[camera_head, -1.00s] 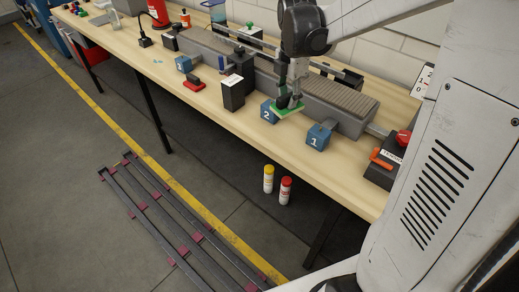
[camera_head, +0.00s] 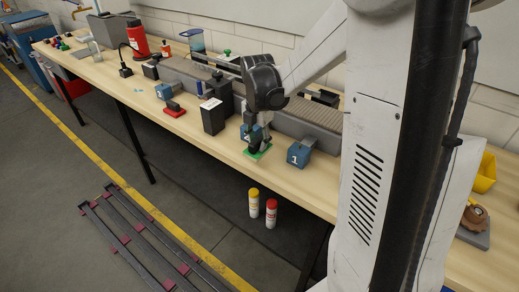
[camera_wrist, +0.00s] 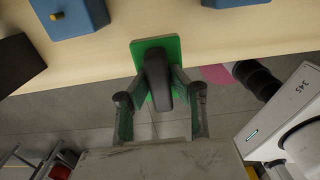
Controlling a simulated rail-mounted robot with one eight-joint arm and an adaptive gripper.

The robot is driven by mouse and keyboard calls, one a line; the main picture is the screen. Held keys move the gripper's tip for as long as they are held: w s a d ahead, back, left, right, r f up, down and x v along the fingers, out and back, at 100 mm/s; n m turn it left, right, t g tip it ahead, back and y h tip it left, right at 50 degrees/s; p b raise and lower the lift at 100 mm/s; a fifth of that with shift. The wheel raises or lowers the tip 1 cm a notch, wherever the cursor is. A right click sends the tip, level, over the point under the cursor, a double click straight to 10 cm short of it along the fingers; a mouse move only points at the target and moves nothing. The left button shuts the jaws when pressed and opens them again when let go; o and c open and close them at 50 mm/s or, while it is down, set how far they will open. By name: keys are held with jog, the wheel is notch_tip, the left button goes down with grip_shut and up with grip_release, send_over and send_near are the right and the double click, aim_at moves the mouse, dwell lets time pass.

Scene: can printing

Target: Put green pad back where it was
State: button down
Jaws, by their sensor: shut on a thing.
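The green pad (camera_head: 258,153) is a flat square with a black handle. In the head view it is low over the bench's front strip, before the blue block marked 2 (camera_head: 247,131); I cannot tell if it touches the wood. My gripper (camera_head: 255,142) is shut on the handle and hides part of the pad and block. In the wrist view the pad (camera_wrist: 172,46) overlaps the bench edge, with its handle (camera_wrist: 157,80) between the fingers of my gripper (camera_wrist: 158,90).
The blue block marked 1 (camera_head: 298,154) is just right of the pad. A black box (camera_head: 213,117) stands to the left, and the conveyor (camera_head: 318,123) runs behind. A yellow-capped can (camera_head: 253,203) and a red-capped can (camera_head: 271,213) are below the bench edge.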

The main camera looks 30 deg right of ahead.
jog(key=shift+w+d+f, duration=0.15)
jog(key=shift+d+f, duration=0.25)
jog(key=shift+d, duration=0.15)
jog(key=shift+w+d+f, duration=0.15)
jog(key=shift+d+f, duration=0.2)
jog(key=shift+d, duration=0.2)
jog(key=shift+f, duration=1.95)
jog(key=shift+f, duration=0.2)
jog(key=c, duration=1.6)
grip_release()
jog(key=shift+o, duration=0.2)
jog(key=shift+r, duration=0.2)
